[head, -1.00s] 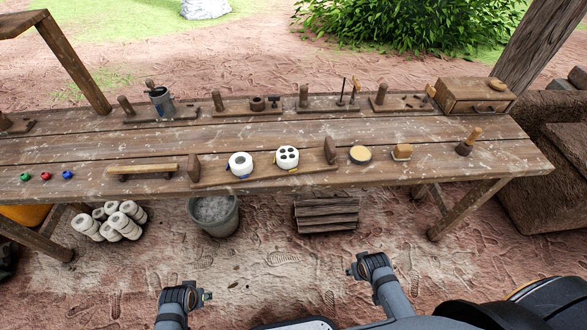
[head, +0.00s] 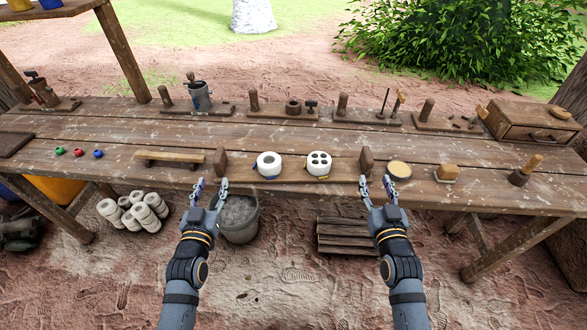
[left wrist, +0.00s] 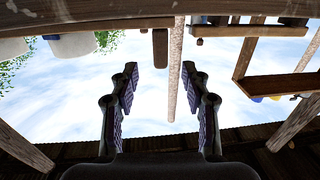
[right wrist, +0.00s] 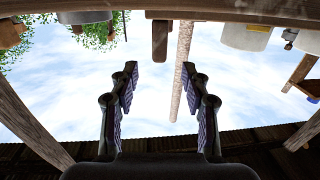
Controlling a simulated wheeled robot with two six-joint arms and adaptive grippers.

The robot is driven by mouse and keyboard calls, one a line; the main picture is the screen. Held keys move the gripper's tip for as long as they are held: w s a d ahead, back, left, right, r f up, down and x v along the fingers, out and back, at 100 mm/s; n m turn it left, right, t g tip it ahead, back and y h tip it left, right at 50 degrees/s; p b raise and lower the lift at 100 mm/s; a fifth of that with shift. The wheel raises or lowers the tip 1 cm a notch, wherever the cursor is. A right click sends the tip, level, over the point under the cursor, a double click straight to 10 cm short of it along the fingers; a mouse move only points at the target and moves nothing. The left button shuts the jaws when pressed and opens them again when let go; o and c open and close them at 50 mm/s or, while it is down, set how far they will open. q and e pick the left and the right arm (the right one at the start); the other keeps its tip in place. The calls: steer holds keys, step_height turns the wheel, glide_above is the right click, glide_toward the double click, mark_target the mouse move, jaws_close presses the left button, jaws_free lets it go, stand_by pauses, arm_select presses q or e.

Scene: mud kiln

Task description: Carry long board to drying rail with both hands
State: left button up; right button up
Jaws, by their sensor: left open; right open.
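The long board (head: 342,168) lies along the front edge of the workbench. It has an upright brown block at each end, left (head: 220,162) and right (head: 366,160). Two white pieces stand on it: one with a single hole (head: 269,164) and one with several holes (head: 318,164). My left gripper (head: 210,182) is open and empty, just in front of the left block, which shows beyond its fingers in the left wrist view (left wrist: 160,48). My right gripper (head: 376,180) is open and empty, before the right block (right wrist: 159,42). I cannot tell which part is the drying rail.
A low wooden stand (head: 168,158) and small coloured pieces lie left of the board. A round yellow-topped dish (head: 399,171) and a wooden block (head: 447,173) sit close on the right. Tool boards and a drawer box (head: 533,124) line the back. A shelf (head: 55,10) rises upper left.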

mark_target(220, 158)
arm_select(q)
steer(key=shift+r, duration=0.2)
arm_select(e)
steer(key=shift+r, duration=0.2)
arm_select(q)
steer(key=w, duration=1)
steer(key=shift+w, duration=0.3)
arm_select(e)
steer(key=w, duration=1)
steer(key=shift+w, duration=0.3)
arm_select(q)
jaws_close()
arm_select(e)
jaws_close()
arm_select(q)
steer(key=shift+r, duration=0.1)
